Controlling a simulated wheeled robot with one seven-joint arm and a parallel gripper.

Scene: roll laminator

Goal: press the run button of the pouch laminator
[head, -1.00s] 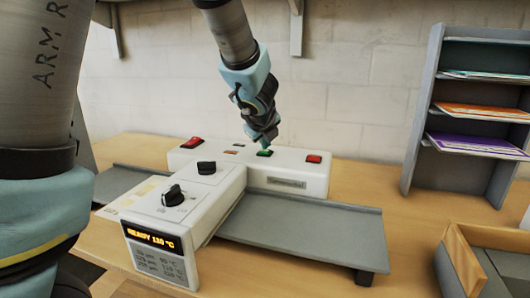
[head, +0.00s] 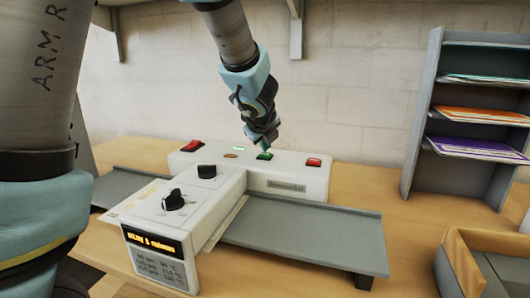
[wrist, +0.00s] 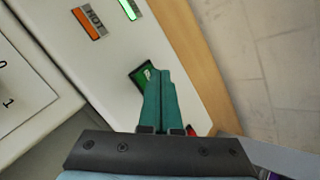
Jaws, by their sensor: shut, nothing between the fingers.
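The white pouch laminator (head: 300,177) stands on the wooden table. Its green button (head: 265,156) is on the rear housing, between a green lamp and a red button. My gripper (head: 262,147) points down just above the green button, fingers shut and empty. In the wrist view the shut fingertips (wrist: 154,73) overlap the green button (wrist: 136,75) and hide part of it; I cannot tell whether they touch it. The green lamp (head: 238,149) is lit. The front display (head: 152,241) glows orange with text too blurred to read surely.
Red buttons stand at the left (head: 192,146) and right (head: 313,162) of the housing. Two black knobs are on the front arm. A grey tray (head: 310,235) extends right. A paper rack (head: 470,110) and wooden box (head: 465,260) stand at right.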

